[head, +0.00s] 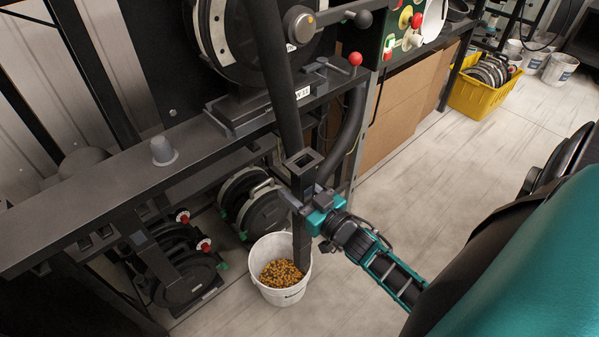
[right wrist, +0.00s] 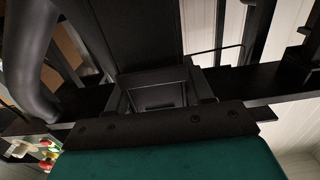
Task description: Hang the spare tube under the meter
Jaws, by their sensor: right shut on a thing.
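The seed meter (head: 240,35) is the large round dark housing at the top of the head view, mounted on a dark bench beam. My right gripper (head: 298,208) is shut on the spare tube (head: 302,240), a dark, square-section tube held roughly upright. Its open square top (head: 303,161) faces up, just in front of and below the beam edge. Its lower end reaches over or into the white bucket. In the right wrist view the tube's square mouth (right wrist: 155,88) shows in front of the palm. I cannot tell whether its top touches the meter's underside. My left gripper is not in view.
A white bucket (head: 261,287) with yellow-brown seed stands on the floor below. Spare round meters (head: 262,208) sit on the lower shelf. A dark pipe (head: 272,75) and a curved hose (head: 349,135) run close to the tube. A yellow crate (head: 475,100) stands far right; the floor between is clear.

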